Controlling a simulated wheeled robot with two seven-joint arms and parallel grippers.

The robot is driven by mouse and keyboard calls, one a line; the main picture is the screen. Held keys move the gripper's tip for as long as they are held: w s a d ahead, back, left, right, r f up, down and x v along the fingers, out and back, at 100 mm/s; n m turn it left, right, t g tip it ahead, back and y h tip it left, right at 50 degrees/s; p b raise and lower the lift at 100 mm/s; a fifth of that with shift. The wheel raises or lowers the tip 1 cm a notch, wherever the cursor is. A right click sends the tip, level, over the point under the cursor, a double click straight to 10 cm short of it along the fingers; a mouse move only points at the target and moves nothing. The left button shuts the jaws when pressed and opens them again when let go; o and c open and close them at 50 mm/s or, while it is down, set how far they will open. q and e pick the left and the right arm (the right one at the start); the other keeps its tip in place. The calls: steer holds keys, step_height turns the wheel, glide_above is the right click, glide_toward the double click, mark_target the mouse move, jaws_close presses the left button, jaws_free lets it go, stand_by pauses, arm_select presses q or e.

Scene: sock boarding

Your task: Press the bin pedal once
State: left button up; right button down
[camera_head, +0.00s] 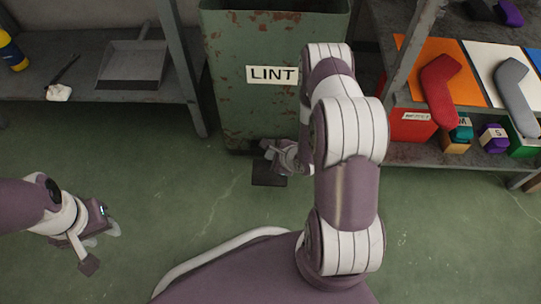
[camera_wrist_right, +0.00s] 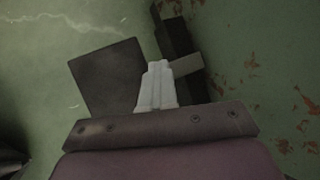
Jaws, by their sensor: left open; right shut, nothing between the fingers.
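The green, rust-flecked bin (camera_head: 240,105) with a LINT label stands at the back centre. Its dark pedal (camera_head: 268,174) sticks out low at the front. In the right wrist view the pedal (camera_wrist_right: 107,78) is a dark square plate beside my fingers. My right gripper (camera_head: 273,155) is shut and empty, low in front of the bin. Its pale fingertips (camera_wrist_right: 157,85) overlap the pedal's right edge in the wrist view; I cannot tell whether they touch it. My left gripper (camera_head: 97,240) is open and empty over the floor at left. My right arm hides part of the bin's right side.
A shelf with a dustpan (camera_head: 134,62) and a yellow bottle (camera_head: 11,52) stands left of the bin. A rack on the right holds a red sock form (camera_head: 438,88), a grey one (camera_head: 515,95) and coloured boxes. The green floor (camera_head: 190,200) between my arms is clear.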

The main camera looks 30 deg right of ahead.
steer(key=shift+s+a+f, duration=0.2)
steer(key=shift+s+f, duration=0.2)
steer(key=shift+f, duration=0.35)
stand_by(0.3)
step_height(320, 180, up, 4)
steer(key=p, duration=0.4)
steer(key=shift+w+d+r, duration=0.1)
steer(key=shift+w+r, duration=0.1)
steer(key=shift+w, duration=0.05)
stand_by(0.3)
steer(key=shift+w+r+p, duration=0.1)
steer(key=shift+r+p, duration=0.1)
steer(key=shift+p, duration=0.15)
steer(key=r+p, duration=0.4)
steer(key=p, duration=0.1)
steer(key=shift+w+d+r, duration=0.2)
steer(key=shift+r, duration=0.15)
stand_by(0.3)
